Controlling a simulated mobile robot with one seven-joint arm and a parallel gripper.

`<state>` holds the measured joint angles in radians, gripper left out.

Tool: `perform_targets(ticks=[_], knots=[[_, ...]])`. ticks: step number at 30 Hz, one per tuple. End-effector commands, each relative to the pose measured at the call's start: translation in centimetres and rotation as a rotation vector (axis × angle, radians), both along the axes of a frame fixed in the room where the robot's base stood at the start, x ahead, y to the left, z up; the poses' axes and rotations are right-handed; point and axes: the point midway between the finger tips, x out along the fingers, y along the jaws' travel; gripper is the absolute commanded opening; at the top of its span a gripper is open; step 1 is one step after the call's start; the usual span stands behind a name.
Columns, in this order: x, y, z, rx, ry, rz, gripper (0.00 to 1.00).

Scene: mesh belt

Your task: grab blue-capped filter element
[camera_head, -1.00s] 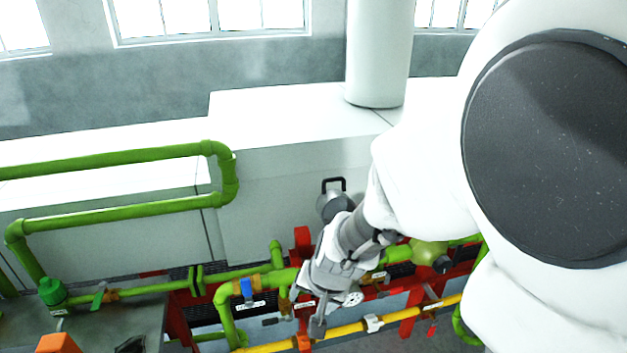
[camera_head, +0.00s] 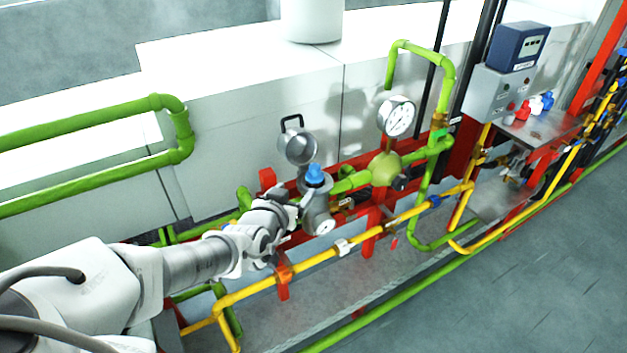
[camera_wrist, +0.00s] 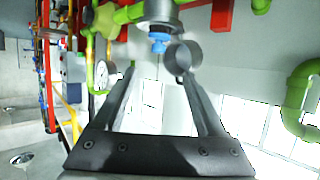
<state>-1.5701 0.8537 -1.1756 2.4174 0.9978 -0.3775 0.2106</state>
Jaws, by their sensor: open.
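The blue-capped filter element (camera_head: 315,175) stands upright in a grey metal housing (camera_head: 318,210) on the green pipe line. In the wrist view its blue cap (camera_wrist: 158,43) shows just beyond the fingertips, near the top middle, with the housing (camera_wrist: 160,12) behind it. My gripper (camera_head: 288,198) is at the left of the housing in the head view. In the wrist view my gripper (camera_wrist: 158,72) has its fingers spread with nothing between them. A round grey cover with a black handle (camera_head: 300,147) is behind the cap; it also shows near the right fingertip (camera_wrist: 184,57).
A pressure gauge (camera_head: 397,117) and a green valve body (camera_head: 384,168) stand right of the filter. A yellow pipe (camera_head: 370,233) runs in front and below. Red supports (camera_head: 369,235) hold the pipes. A pale wall block (camera_head: 240,130) lies behind. Open floor is at right.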

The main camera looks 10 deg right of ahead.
Motion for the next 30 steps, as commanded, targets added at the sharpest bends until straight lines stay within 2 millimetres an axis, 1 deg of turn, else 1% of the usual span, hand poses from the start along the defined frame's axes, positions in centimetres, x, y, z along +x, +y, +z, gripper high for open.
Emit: perform_targets(ticks=[3, 24, 30], knots=[[1.0, -0.7, -0.7, 0.003, 0.002, -0.006, 0.74], [8.5, -4.5, -4.0, 0.001, 0.004, -0.003, 0.74], [9.5, -5.0, -4.6, 0.003, 0.005, -0.001, 0.74]])
